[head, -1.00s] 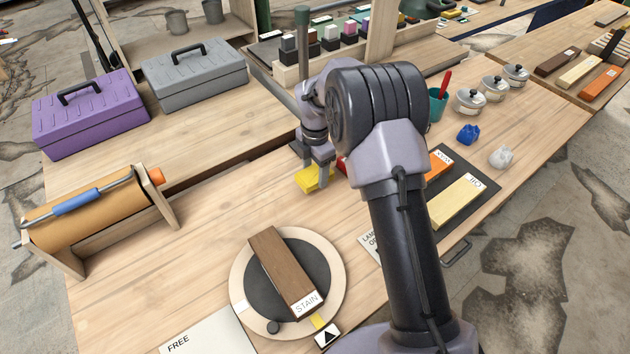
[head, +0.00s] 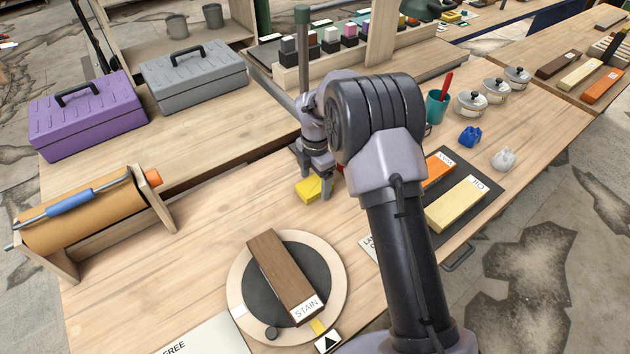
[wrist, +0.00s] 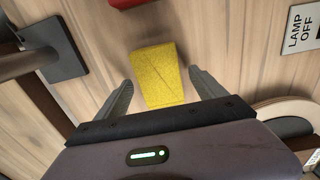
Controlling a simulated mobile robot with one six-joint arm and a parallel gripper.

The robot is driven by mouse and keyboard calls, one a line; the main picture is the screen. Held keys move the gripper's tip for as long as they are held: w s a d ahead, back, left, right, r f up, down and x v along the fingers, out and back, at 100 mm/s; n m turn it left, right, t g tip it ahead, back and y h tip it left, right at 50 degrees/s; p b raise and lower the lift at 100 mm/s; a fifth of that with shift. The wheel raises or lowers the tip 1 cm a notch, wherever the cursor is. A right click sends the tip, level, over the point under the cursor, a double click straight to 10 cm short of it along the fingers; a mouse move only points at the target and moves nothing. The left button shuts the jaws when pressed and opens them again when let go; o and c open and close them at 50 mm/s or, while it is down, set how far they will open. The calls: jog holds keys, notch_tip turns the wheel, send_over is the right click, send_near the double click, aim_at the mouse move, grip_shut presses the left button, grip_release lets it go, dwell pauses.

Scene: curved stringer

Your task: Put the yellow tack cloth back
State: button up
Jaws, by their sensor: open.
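The yellow tack cloth (head: 309,189) lies on the wooden bench, just below my gripper (head: 315,178) in the head view. In the wrist view the cloth (wrist: 158,75) is a folded yellow block between the two fingers of my gripper (wrist: 160,88). The fingers are spread, with a gap on each side of the cloth, and do not touch it. My arm hides part of the bench behind it.
A round turntable (head: 237,300) bears a brown STAIN block (head: 281,277). A paper roll stand (head: 90,218) is at left. A red thing (wrist: 128,2) and a post's dark base (wrist: 55,50) lie near the cloth. OIL (head: 456,204) and WAX (head: 437,170) blocks sit at right.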

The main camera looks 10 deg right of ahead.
aim_at(316, 187)
jog(key=s+d+r+m+t+p, duration=0.1)
jog(key=s+r+m, duration=0.2)
jog(key=r, duration=0.6)
jog(key=s+r+m+p, duration=0.2)
jog(key=r+m, duration=0.1)
jog(key=r, duration=0.5)
jog(key=s+d+r+m+t+p, duration=0.1)
jog(key=s+r+m, duration=0.2)
jog(key=r, duration=0.6)
jog(key=s+r+m+t+y, duration=0.1)
jog(key=s+r+m, duration=0.25)
jog(key=s, duration=0.25)
jog(key=s+r+m+t, duration=0.1)
jog(key=s+r+m, duration=0.2)
jog(key=s+m, duration=0.15)
jog(key=s+f+m+t+y, duration=0.1)
jog(key=s+f+m, duration=0.1)
jog(key=s+m, duration=0.9)
jog(key=s+d, duration=0.1)
jog(key=s, duration=0.2)
jog(key=shift+s+t+b, duration=0.25)
jog(key=shift+t+b, duration=0.05)
